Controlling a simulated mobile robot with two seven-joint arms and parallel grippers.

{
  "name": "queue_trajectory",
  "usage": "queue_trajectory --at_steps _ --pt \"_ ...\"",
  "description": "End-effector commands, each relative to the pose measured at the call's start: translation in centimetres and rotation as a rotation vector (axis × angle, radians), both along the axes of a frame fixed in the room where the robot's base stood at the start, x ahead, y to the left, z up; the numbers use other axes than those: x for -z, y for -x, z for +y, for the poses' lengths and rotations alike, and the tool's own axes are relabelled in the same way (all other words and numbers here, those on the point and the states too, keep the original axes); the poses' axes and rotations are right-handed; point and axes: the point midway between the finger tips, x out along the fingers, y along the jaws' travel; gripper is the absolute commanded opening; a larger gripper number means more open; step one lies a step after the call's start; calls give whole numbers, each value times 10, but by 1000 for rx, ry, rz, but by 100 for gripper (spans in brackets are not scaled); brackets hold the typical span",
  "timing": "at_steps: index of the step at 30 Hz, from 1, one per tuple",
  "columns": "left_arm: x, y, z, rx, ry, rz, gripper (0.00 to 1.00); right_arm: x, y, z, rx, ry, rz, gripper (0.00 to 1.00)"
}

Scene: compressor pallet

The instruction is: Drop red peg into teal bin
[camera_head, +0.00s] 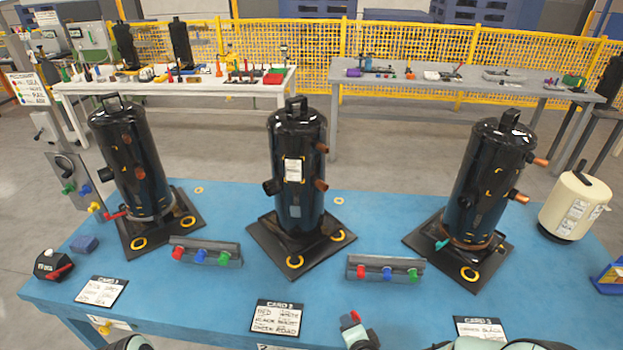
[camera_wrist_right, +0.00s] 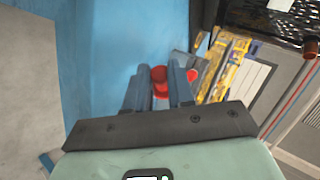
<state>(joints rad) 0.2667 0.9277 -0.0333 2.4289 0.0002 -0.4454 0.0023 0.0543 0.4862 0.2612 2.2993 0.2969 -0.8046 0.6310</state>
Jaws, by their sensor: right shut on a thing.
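My right gripper (camera_head: 352,322) is at the front edge of the blue table in the head view, low in the picture, with a red tip showing at its fingers. In the right wrist view my right gripper (camera_wrist_right: 160,88) is shut on the red peg (camera_wrist_right: 160,75), whose round red head shows between the two blue-grey fingers. Blue surface lies behind the peg there. Only a rounded piece of my left arm shows at the bottom left of the head view; its gripper is out of view. I cannot make out a teal bin in either view.
The blue table (camera_head: 225,290) holds three black compressors (camera_head: 297,165) on dark pads. Two grey racks (camera_head: 207,250) hold red, blue and green pegs. A cream canister (camera_head: 573,205) stands at the right. Cards (camera_head: 275,317) lie along the front. In the wrist view, yellow-marked items (camera_wrist_right: 228,65) lie right of the fingers.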

Motion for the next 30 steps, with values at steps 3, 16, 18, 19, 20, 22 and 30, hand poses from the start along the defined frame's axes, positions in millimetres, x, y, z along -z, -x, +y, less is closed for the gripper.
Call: queue_trajectory --at_steps 3,16,18,19,20,22,30 --pt "-34 13 -10 5 32 55 43 -26 2 -37 78 1 -1 0" --pt "-62 30 -23 14 74 127 43 -45 9 -80 179 -7 -8 0" --pt "-62 30 -23 14 74 127 43 -44 9 -80 178 -8 -8 0" --pt "-62 30 -23 14 74 127 43 -44 9 -80 177 -7 -8 0" --pt "-62 30 -23 14 74 127 43 -44 9 -80 177 -7 -8 0" --pt "-62 30 -23 14 74 126 43 -41 10 -80 177 -7 -6 0" --pt "-62 30 -23 14 74 126 43 18 24 -81 178 -2 2 0"
